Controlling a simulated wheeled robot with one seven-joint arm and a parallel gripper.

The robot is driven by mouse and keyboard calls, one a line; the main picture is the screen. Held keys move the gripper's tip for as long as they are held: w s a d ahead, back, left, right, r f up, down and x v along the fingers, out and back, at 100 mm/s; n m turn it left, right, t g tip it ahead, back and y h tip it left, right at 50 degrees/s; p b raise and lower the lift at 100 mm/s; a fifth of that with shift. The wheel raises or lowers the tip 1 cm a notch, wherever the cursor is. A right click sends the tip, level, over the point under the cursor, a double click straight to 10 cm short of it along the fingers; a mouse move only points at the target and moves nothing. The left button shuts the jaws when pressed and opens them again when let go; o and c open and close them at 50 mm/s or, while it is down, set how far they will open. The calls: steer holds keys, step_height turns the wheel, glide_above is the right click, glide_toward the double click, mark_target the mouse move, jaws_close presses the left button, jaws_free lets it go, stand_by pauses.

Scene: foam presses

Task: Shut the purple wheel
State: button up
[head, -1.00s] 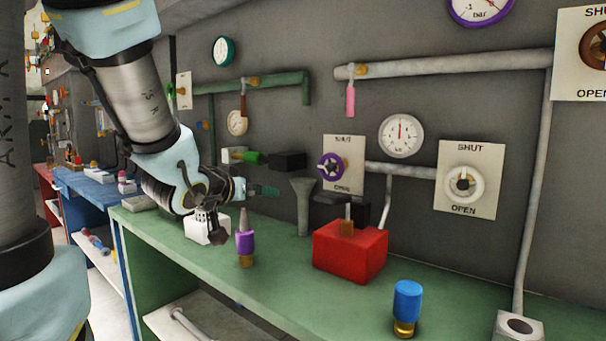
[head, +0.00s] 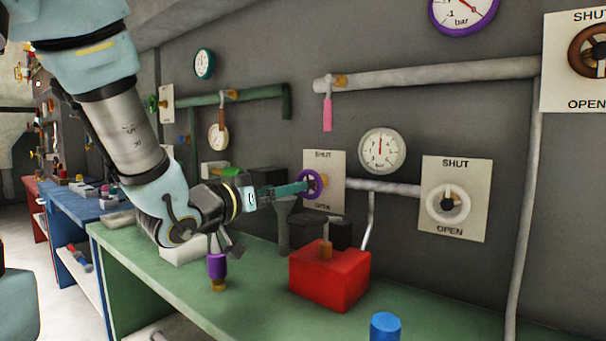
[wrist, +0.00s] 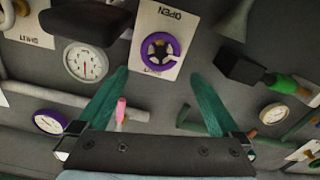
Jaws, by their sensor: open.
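The purple wheel (head: 312,184) is a small valve handwheel on a white plate (head: 338,180) marked SHUT at the top and OPEN at the bottom, fixed to the grey wall. In the wrist view, which is upside down, the purple wheel (wrist: 160,52) is ahead, beyond and between the two fingers. My gripper (head: 305,187) has teal fingers, and in the head view their tips overlap the wheel's left side. My gripper (wrist: 160,90) is open and empty in the wrist view. I cannot tell whether the fingertips touch the wheel.
A white wheel (head: 448,203) on a SHUT/OPEN plate is to the right, past a white gauge (head: 382,151). A red block (head: 331,276) and a purple-bodied bottle (head: 217,266) stand on the green bench (head: 250,300). A dark funnel-like post stands under the purple wheel.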

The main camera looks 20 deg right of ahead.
steer(key=p+x, duration=0.6)
steer(key=x, duration=0.2)
stand_by(0.4)
steer(key=c, duration=1.1)
